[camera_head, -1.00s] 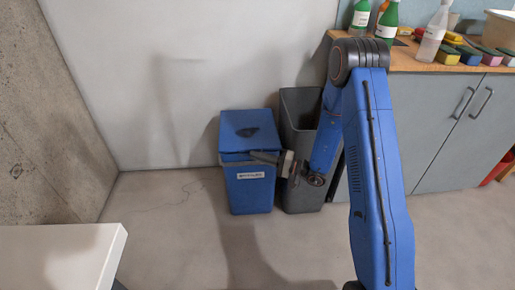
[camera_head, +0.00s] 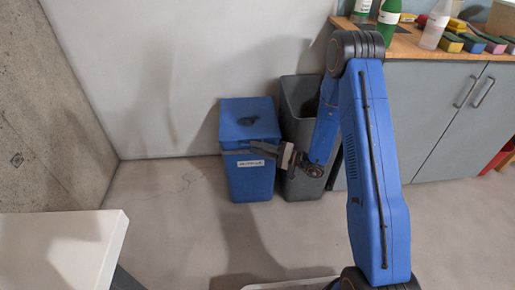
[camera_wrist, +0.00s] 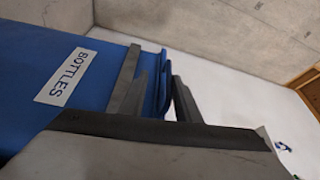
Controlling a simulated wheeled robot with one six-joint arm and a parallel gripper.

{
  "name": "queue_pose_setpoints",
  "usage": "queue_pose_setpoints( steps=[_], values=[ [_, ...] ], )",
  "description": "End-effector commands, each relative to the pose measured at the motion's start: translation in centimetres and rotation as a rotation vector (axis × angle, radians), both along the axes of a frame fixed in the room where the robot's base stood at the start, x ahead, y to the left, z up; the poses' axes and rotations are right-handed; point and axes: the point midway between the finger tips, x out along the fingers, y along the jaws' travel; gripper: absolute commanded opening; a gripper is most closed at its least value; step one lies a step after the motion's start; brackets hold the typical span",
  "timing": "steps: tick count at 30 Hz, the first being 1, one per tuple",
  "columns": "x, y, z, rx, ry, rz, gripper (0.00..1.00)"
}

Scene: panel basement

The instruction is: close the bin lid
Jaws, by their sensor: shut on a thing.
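The blue bin (camera_head: 251,181) stands on the floor against the wall, with a white label on its front. Its blue lid (camera_head: 249,119) lies over the top and looks down; a small gap at the rim cannot be ruled out. My gripper (camera_head: 257,148) is at the lid's front edge, reaching in from the right. In the wrist view the bin (camera_wrist: 40,50) shows its "BOTTLES" label, and the lid's edge (camera_wrist: 162,84) lies between my two fingers (camera_wrist: 158,88). The jaws are shut on that edge. The contact itself is partly hidden.
A grey open bin (camera_head: 302,104) stands right beside the blue one, partly behind my arm. A counter (camera_head: 425,45) with bottles and sponges is at the right. A white table corner (camera_head: 65,245) is at the lower left. Floor in front of the bin is clear.

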Motion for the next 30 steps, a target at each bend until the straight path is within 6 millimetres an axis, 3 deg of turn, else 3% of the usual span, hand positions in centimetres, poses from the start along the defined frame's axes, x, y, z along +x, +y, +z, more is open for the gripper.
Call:
queue_pose_setpoints(
  steps=[14, 30],
  values=[
    [-0.4, -1.0, -0.3, -0.003, 0.005, -0.002, 0.15],
    [-3.7, -9.1, -0.7, 0.0, 0.0, -0.004, 0.15]
  ],
)
